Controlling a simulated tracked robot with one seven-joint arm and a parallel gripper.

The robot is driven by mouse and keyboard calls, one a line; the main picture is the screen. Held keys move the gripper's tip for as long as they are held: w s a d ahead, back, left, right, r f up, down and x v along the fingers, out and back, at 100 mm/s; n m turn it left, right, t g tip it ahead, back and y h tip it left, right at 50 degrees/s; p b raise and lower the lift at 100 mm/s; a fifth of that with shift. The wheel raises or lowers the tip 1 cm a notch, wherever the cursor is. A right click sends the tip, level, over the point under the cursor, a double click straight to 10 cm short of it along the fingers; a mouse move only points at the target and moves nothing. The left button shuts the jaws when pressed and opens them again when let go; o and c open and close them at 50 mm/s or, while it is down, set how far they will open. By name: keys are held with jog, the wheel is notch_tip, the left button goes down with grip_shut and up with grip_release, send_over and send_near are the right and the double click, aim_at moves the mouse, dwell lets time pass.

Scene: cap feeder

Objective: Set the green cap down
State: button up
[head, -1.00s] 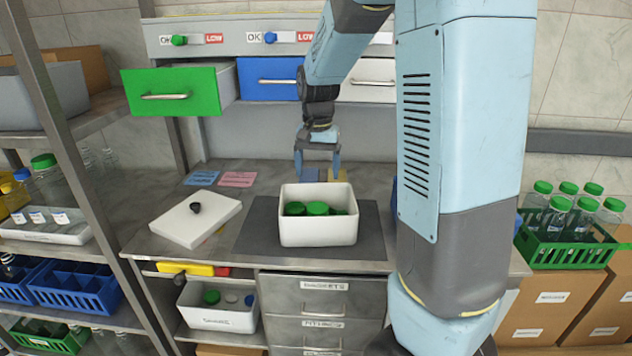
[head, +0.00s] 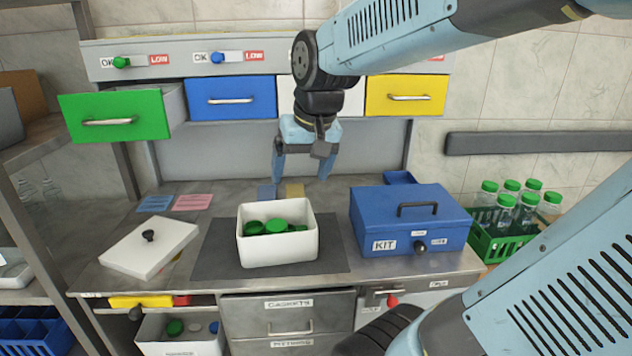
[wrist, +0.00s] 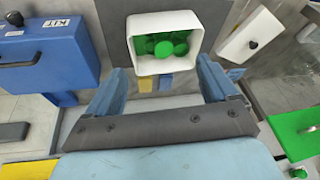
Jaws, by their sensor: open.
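Several green caps (head: 277,226) lie in the open white bin (head: 282,252) on the dark mat; I cannot tell which one the task means. In the wrist view the caps (wrist: 163,45) show inside the bin (wrist: 152,66), beyond my fingertips. My gripper (head: 302,177) is open and empty, above the worktop behind the bin and slightly to its right. Its two fingers also show spread apart in the wrist view (wrist: 161,78), with nothing between them. The green drawer (head: 116,115) is pulled out at the upper left.
A white lid (head: 150,247) with a black knob lies left of the bin. A blue KIT box (head: 410,222) stands to the right. A green crate of capped bottles (head: 500,240) is at the far right. A lower white bin (head: 180,342) holds caps of several colours.

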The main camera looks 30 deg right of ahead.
jog(key=s+n+t, duration=0.1)
jog(key=s, duration=0.6)
jog(key=shift+s+a+r+n+t+h, duration=0.2)
jog(key=shift+a+r+n+t+h, duration=0.1)
jog(key=shift+a+r, duration=0.1)
dwell(0.8)
